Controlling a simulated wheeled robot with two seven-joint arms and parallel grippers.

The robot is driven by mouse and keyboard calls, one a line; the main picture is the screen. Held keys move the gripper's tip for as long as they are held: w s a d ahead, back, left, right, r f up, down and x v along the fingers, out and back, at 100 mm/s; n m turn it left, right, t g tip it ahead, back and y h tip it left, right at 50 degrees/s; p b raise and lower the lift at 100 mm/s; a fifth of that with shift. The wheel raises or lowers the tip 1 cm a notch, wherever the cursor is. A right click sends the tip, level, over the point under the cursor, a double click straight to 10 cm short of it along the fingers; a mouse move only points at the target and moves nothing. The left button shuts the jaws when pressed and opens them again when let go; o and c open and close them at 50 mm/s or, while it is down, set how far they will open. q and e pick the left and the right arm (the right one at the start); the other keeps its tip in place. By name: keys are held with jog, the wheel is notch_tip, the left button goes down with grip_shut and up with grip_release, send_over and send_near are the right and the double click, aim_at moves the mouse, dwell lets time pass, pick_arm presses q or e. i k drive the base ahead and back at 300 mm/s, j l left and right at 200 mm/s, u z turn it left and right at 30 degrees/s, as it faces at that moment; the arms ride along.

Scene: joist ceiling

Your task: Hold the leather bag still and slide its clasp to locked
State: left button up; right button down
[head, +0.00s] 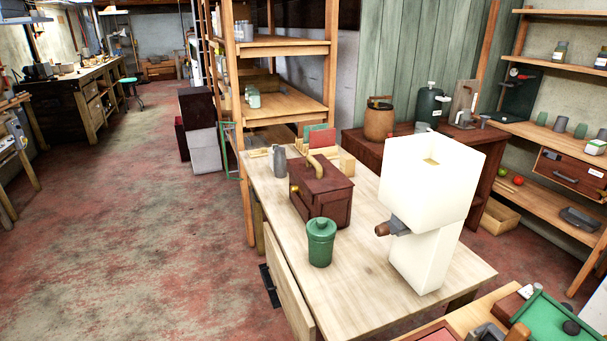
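A dark red-brown, box-shaped bag (320,203) stands upright on the pale wooden table (265,205). It appears to be the leather bag. Neither of my grippers is in view, and nothing is seen holding the bag.
A green lidded jar (320,242) stands in front of the bag, and a grey bottle (279,162) behind it to the left. A large white blocky object (425,195) with a brown knob stands to the right. Open shelves (285,102) rise behind. Floor at left is clear.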

aim_at(336, 206)
jog(key=i+j+z, duration=0.25)
jog(key=i+j, duration=0.35)
jog(key=i+j+z, duration=0.3)
jog(key=i+j, duration=0.45)
